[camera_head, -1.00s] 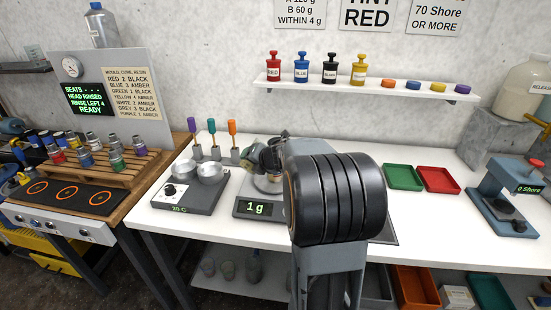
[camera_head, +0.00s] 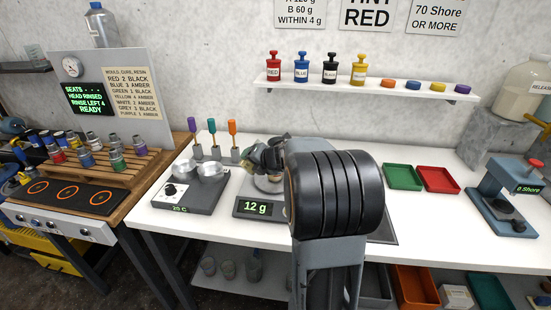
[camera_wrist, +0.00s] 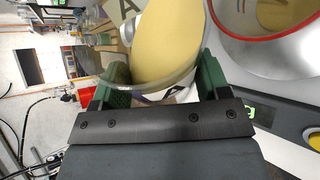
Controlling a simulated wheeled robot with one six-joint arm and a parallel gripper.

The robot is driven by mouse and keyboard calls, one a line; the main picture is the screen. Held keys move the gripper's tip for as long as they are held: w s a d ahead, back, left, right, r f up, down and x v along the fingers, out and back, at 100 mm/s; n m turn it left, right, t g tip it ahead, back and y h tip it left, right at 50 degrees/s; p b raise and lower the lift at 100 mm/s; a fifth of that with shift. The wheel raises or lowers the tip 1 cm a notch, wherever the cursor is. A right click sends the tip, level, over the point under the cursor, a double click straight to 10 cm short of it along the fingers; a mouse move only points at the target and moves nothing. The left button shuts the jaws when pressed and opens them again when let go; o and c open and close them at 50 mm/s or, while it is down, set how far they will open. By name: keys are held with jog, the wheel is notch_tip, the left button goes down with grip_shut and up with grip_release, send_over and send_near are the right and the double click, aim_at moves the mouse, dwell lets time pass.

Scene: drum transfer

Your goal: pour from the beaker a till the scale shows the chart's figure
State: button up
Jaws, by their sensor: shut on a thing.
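My gripper (camera_wrist: 160,85) is shut on beaker a (camera_wrist: 165,45), a clear vessel with pale yellow liquid and a partly seen letter A on it. In the wrist view the beaker is tilted, close beside a red-rimmed metal cup (camera_wrist: 262,42) with yellow liquid inside. In the head view my gripper (camera_head: 265,156) is above the scale (camera_head: 256,207), whose display reads 12 g. The cup (camera_head: 268,184) on the scale is partly hidden by my arm. The chart (camera_head: 300,14) is cut at the top; it shows A 120 g, B 60 g, within 4 g.
A hot plate with two metal pots (camera_head: 185,188) stands left of the scale. Three coloured tools (camera_head: 213,140) stand upright behind it. Green (camera_head: 403,177) and red (camera_head: 437,180) trays lie to the right. A shelf (camera_head: 365,86) with pigment bottles is on the wall.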

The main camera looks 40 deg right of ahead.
dwell(0.7)
jog(key=shift+r+m+y+p, duration=0.6)
jog(key=shift+y+p, duration=0.1)
jog(key=shift+p, duration=0.3)
dwell(1.2)
jog(key=shift+d+f+m+y, duration=0.1)
jog(key=shift+f+m+y, duration=0.15)
jog(key=shift+m+y, duration=0.15)
dwell(1.7)
jog(key=shift+r+n+h, duration=0.1)
jog(key=shift+n+h, duration=0.2)
notch_tip(320, 180, down, 2)
jog(key=n+h+b, duration=0.1)
jog(key=b, duration=0.2)
jog(key=shift+r+n+h, duration=0.5)
jog(key=shift+r+h, duration=0.1)
jog(key=shift+r, duration=0.15)
